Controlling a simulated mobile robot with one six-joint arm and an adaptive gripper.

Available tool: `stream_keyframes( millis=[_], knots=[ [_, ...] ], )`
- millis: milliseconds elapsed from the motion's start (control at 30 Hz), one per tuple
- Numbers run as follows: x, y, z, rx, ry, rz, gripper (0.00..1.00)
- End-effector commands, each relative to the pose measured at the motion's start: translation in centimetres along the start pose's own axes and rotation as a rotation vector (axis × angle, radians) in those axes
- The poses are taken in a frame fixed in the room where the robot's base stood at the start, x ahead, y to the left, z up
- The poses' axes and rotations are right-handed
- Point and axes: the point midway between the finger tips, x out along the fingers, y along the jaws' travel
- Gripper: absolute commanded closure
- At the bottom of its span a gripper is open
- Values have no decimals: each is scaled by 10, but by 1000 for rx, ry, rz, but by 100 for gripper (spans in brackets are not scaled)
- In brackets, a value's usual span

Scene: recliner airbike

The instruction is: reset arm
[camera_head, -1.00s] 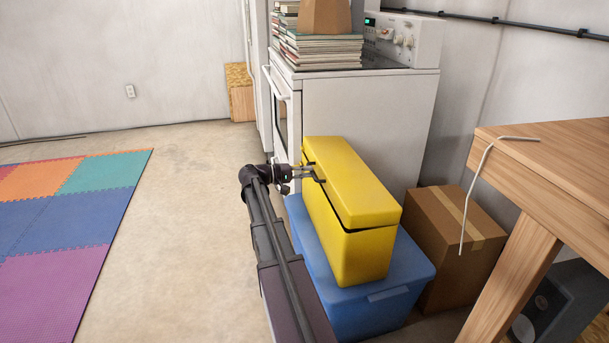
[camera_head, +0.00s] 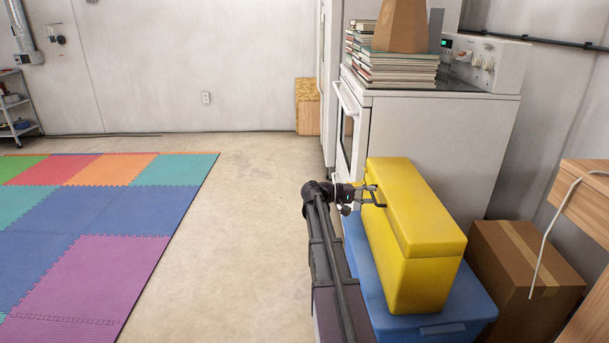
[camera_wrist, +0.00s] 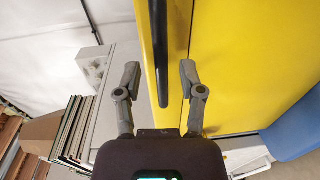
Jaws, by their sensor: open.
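My gripper (camera_head: 377,197) is at the upper left side of a yellow lidded box (camera_head: 425,285), beside its lid (camera_head: 415,205). In the wrist view the two fingers of my gripper (camera_wrist: 160,73) are spread apart. A black bar, like a handle (camera_wrist: 164,45), runs between them in that picture, against the yellow box (camera_wrist: 240,65). I cannot tell whether either finger touches the bar. The lid looks down on the box, with only a thin seam at its front end.
The yellow box sits on a blue bin (camera_head: 440,325). A white stove (camera_head: 430,145) with stacked books (camera_head: 395,70) stands behind. A cardboard box (camera_head: 525,275) and wooden table (camera_head: 590,210) are at right. Bare floor (camera_head: 240,240) and a coloured mat (camera_head: 110,220) lie left.

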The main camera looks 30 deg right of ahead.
Motion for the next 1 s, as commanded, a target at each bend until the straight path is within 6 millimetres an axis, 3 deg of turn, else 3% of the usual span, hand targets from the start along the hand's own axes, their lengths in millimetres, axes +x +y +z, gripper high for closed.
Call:
stream_keyframes(
  millis=[267, 467, 667, 1000],
  knots=[
    [-2, 0, 1, -1, 4, -7, 49],
    [-21, -8, 10, -7, 41, -75, 49],
    [-65, -30, 32, -25, 121, -242, 49],
    [-175, -88, 106, -107, 260, -657, 49]
  ],
)
